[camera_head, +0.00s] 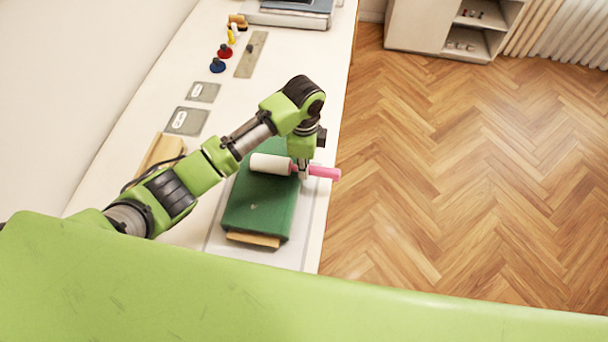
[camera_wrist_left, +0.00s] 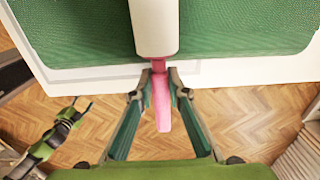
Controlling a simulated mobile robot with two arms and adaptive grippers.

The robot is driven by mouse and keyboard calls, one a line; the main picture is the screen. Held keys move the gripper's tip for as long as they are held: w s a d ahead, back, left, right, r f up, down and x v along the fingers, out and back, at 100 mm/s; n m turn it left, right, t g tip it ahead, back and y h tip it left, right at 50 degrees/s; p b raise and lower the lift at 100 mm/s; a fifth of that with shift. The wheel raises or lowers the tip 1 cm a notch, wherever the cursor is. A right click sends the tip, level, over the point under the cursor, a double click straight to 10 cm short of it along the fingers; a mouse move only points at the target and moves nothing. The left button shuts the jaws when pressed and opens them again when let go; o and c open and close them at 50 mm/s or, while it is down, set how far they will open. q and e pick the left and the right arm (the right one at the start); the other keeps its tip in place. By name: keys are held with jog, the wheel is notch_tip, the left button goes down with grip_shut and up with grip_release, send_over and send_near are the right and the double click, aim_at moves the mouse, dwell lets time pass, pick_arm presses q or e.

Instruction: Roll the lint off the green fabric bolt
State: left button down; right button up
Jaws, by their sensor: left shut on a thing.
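The green fabric bolt (camera_head: 258,207) lies flat on the long white table, with its wooden board end showing at the near side. A small pale speck shows on its cloth. The lint roller has a white cylinder (camera_head: 270,163) and a pink handle (camera_head: 324,172). My left gripper (camera_head: 303,175) is shut on the handle near the cylinder. The cylinder lies over the far part of the bolt; I cannot tell whether it touches. The left wrist view shows the handle (camera_wrist_left: 161,100) between the fingers. My right gripper (camera_wrist_left: 82,106) shows there at the left, empty, its fingers apart.
Two grey plates (camera_head: 186,121), a wooden piece (camera_head: 160,150), a metal ruler (camera_head: 251,55) and blue (camera_head: 217,66) and red (camera_head: 225,51) knobbed items lie along the table. Open wooden floor (camera_head: 460,180) is at the right, with a white shelf (camera_head: 450,28) beyond.

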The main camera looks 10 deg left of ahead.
pick_arm(q)
jog(key=shift+s, duration=1.5)
jog(key=shift+s, duration=1.5)
jog(key=shift+s, duration=0.1)
jog(key=shift+s, duration=1.45)
jog(key=shift+f, duration=0.1)
